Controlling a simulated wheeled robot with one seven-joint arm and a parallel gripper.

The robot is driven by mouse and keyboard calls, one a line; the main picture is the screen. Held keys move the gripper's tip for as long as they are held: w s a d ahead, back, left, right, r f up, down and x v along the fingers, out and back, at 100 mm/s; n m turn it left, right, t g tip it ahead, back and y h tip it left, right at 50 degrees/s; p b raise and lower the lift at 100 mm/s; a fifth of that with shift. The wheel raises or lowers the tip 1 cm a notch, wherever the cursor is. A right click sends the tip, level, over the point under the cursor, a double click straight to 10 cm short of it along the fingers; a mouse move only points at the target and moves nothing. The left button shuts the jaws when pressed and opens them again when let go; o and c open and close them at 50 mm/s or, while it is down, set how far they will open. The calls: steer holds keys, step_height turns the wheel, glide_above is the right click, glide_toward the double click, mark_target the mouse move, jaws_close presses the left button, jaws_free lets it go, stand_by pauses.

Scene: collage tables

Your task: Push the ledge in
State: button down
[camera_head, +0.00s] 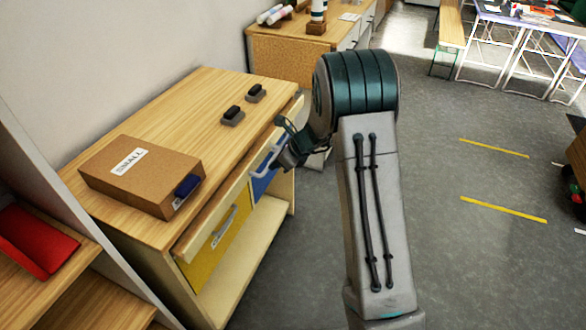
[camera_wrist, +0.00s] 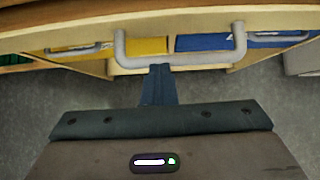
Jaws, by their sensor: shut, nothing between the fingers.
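The ledge (camera_head: 233,184) is a long light-wood drawer front along the top of a wooden cabinet. It stands out a little past the cabinet top. Its grey bar handle (camera_head: 264,162) faces my arm; the handle also shows large in the wrist view (camera_wrist: 180,61), with the ledge's wood front (camera_wrist: 190,20) behind it. My gripper (camera_head: 280,156) is at the right part of the ledge, by the handle. In the wrist view its shut fingers (camera_wrist: 159,72) reach up to the handle's bar, and nothing is between them. I cannot tell whether they touch it.
Yellow (camera_head: 220,243) and blue (camera_head: 263,185) fronts lie below the ledge. A cardboard box (camera_head: 135,185) and two small dark-handled blocks (camera_head: 232,117) sit on the cabinet top (camera_head: 190,115). A red item (camera_head: 35,242) lies on a shelf at left. The floor at right is open.

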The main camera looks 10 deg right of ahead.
steer(key=w+a, duration=0.2)
steer(key=a, duration=0.1)
steer(key=shift+a, duration=0.25)
